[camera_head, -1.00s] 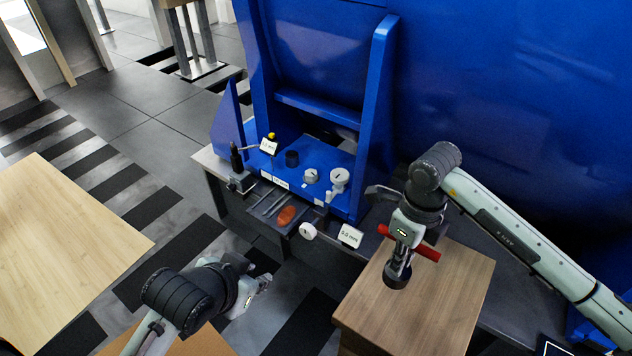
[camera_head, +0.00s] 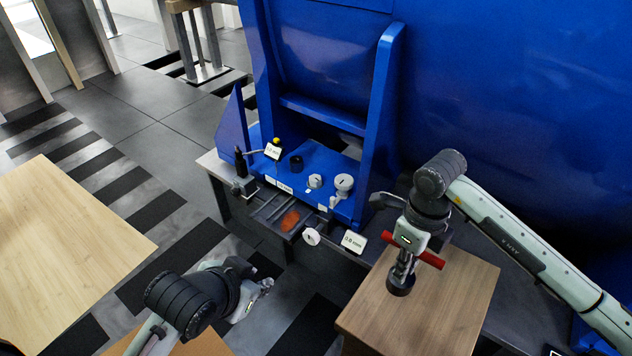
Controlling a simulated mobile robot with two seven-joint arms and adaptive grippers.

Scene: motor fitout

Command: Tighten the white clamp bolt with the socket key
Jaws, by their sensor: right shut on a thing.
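My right gripper (camera_head: 405,264) is shut on the socket key, whose red cross handle (camera_head: 431,260) sticks out on both sides and whose dark round socket end (camera_head: 400,286) points down. The key is over the wooden block top, apart from the blue machine base. Two pale round fittings stand on the blue base, a smaller one (camera_head: 315,181) and a larger one (camera_head: 343,183); I cannot tell which is the white clamp bolt. My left gripper (camera_head: 266,287) is low in front of the machine, away from these fittings. Its finger gap is unclear.
A black round fitting (camera_head: 296,162) stands on the blue base (camera_head: 322,160). A dark tray (camera_head: 272,211) with an orange-brown object (camera_head: 290,221) and a white round dial (camera_head: 312,236) are at its front. A blue upright (camera_head: 376,125) rises between the base and my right arm.

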